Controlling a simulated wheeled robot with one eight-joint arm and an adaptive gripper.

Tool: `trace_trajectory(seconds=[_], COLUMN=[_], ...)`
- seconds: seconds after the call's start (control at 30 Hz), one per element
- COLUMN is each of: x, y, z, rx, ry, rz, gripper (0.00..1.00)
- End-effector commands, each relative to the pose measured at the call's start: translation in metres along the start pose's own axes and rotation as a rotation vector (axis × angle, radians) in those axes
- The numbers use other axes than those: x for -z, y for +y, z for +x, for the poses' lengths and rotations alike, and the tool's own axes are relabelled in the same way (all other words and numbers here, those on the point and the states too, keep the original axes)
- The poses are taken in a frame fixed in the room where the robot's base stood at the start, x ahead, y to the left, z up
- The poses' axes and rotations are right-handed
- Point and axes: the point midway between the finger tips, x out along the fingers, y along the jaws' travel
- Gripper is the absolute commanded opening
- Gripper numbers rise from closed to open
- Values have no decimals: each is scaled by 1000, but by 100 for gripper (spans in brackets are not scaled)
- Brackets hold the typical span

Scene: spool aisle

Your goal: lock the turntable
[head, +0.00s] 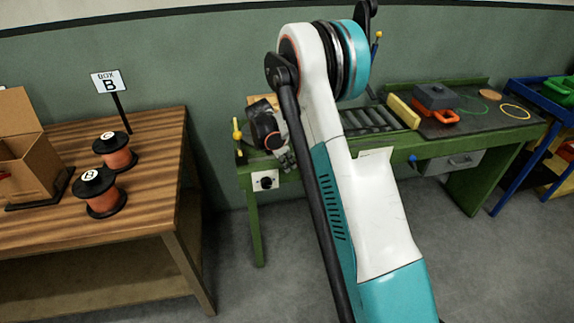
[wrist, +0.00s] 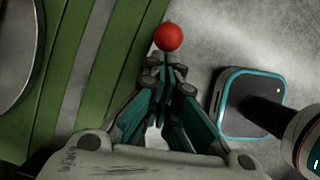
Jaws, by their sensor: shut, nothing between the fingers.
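In the wrist view a red ball knob (wrist: 168,37) shows just beyond the tips of my gripper (wrist: 168,72). The fingers are shut together with nothing between them. I cannot tell whether the tips touch the knob, and its stem is hidden. Part of a round grey disc (wrist: 14,45), perhaps the turntable, shows at the left edge beside green bench rails (wrist: 85,70). In the head view my gripper (head: 286,158) is low at the left end of the green bench (head: 252,205); my arm hides much of that end, and no red knob can be made out.
A wooden table (head: 150,195) at left holds two orange spools (head: 103,195) (head: 116,152) and a cardboard box (head: 28,160). The green bench carries rollers (head: 368,119), a yellow bar (head: 402,112) and a dark mat (head: 500,125). Grey floor (head: 235,285) lies between table and bench.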

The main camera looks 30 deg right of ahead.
Motion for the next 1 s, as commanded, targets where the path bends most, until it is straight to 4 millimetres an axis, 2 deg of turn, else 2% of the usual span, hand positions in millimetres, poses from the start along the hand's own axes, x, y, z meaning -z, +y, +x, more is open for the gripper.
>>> trace_trajectory(seconds=[0.37,0.83,1.0], x=[-13,-62,-76], y=[-3,-11,-14], z=[-4,-4,0], rx=[-16,-89,-90], ry=[91,470,475], rz=[8,30,25], gripper=[0,0,0])
